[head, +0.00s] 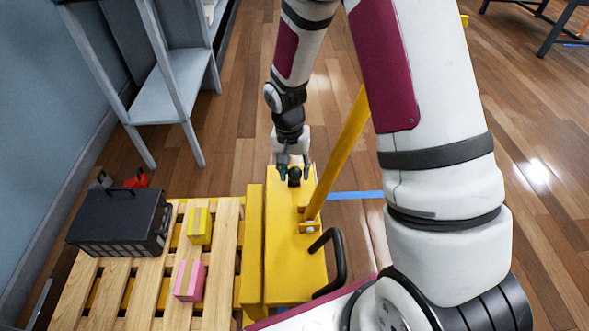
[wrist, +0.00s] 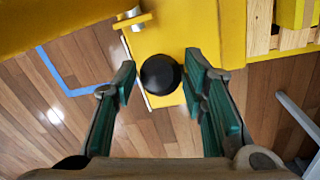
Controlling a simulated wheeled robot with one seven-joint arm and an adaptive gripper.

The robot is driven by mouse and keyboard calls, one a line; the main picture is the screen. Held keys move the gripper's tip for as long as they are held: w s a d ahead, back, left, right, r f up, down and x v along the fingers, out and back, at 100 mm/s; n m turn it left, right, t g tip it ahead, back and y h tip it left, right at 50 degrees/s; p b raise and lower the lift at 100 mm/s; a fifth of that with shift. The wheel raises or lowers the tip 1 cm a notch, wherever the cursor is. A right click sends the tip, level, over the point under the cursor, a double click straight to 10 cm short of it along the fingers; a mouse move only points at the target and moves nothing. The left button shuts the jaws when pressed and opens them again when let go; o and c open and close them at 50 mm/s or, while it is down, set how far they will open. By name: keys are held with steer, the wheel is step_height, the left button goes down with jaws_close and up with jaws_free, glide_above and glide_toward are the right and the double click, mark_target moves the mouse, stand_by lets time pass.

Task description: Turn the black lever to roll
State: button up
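A black round knob (head: 294,177), which looks like the black lever's end, stands on the yellow machine block (head: 292,235) near its far end. In the wrist view the knob (wrist: 160,75) sits between my two fingers. My gripper (head: 294,170) points down over it, with one finger on each side. The fingers are spread apart, with a narrow gap at the left finger; the right finger is very close, and I cannot tell if it touches. The knob hides the lever's stem and any markings. A black curved handle (head: 341,262) is on the near right side of the block.
A yellow post (head: 340,150) rises at the block's right, close to my arm. A wooden pallet (head: 75,288) at left holds a black toolbox (head: 122,222), a yellow box (head: 199,227) and a pink box (head: 189,280). A grey shelf (head: 170,100) stands behind. Blue tape (head: 355,195) marks the floor.

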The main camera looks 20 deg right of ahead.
jaws_close()
steer(key=p, duration=0.1)
steer(key=w+r+p, duration=0.1)
steer(key=p, duration=0.1)
steer(key=shift+w+d+g, duration=0.15)
steer(key=shift+d+g, duration=0.05)
steer(key=shift+g, duration=0.2)
steer(key=w+p, duration=0.1)
steer(key=g+p, duration=0.1)
steer(key=shift+w+d+r+y+p, duration=0.15)
steer(key=shift+w+d+y+p, duration=0.15)
steer(key=shift+w+y, duration=0.1)
steer(key=shift+w+d+r+g+p, duration=0.1)
steer(key=shift+w+g+p, duration=0.2)
steer(key=shift+w, duration=0.05)
steer(key=shift+w+d, duration=0.25)
steer(key=shift+w, duration=0.55)
steer(key=shift+w+d, duration=0.25)
steer(key=shift+w, duration=0.55)
steer(key=o, duration=0.6)
jaws_free()
steer(key=v, duration=1.2)
